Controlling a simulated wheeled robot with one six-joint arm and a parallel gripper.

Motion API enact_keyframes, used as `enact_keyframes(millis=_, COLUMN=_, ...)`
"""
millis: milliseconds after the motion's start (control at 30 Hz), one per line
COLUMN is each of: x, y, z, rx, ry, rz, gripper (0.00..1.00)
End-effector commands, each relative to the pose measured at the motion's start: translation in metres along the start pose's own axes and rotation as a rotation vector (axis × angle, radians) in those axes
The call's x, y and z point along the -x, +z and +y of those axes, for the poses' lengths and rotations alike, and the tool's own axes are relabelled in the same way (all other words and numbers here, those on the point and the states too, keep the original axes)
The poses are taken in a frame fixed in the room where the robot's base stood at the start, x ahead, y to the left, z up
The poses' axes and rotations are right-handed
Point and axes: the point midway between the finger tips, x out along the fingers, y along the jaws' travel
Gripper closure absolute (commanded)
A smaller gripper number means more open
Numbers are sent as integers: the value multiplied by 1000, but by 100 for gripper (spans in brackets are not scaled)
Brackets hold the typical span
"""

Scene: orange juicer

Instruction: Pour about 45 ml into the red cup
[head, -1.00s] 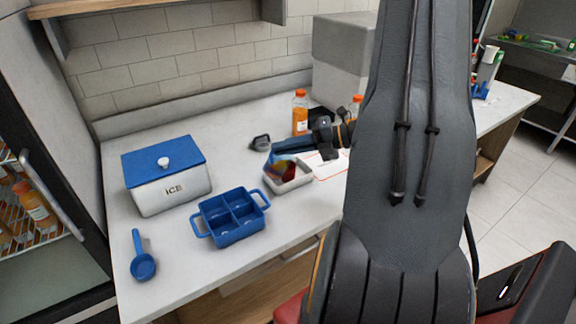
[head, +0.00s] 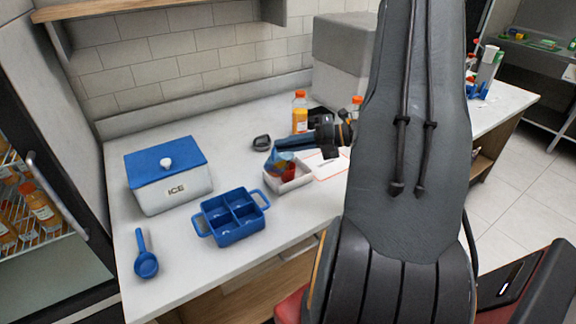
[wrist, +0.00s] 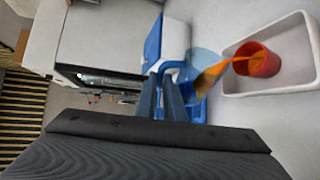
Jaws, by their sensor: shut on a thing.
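My gripper (wrist: 166,95) is shut on a clear blue jug (wrist: 203,66), which also shows in the head view (head: 276,158). The jug is tilted, with orange juice at its lip. A thin orange stream runs from the lip to the red cup (wrist: 258,62). The cup stands in a white tray (wrist: 312,50), and orange juice shows inside it; the level is hard to read. In the head view the red cup (head: 289,171) is partly hidden behind the jug, in the tray (head: 288,187).
A blue divided tray (head: 232,217), a white ICE box (head: 170,185) with blue lid and a blue scoop (head: 145,262) stand to the left. An orange bottle (head: 300,113) and a small dark item (head: 261,143) stand behind. The front counter between scoop and divided tray is clear.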

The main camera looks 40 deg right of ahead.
Motion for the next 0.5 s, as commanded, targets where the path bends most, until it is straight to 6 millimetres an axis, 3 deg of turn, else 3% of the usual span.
enact_keyframes(millis=367, x=0, y=2, z=1, rx=-21, ry=10, rz=5, gripper=100)
enact_keyframes(millis=500, x=-10, y=-16, z=-3, rx=74, ry=-31, rz=-18, gripper=100)
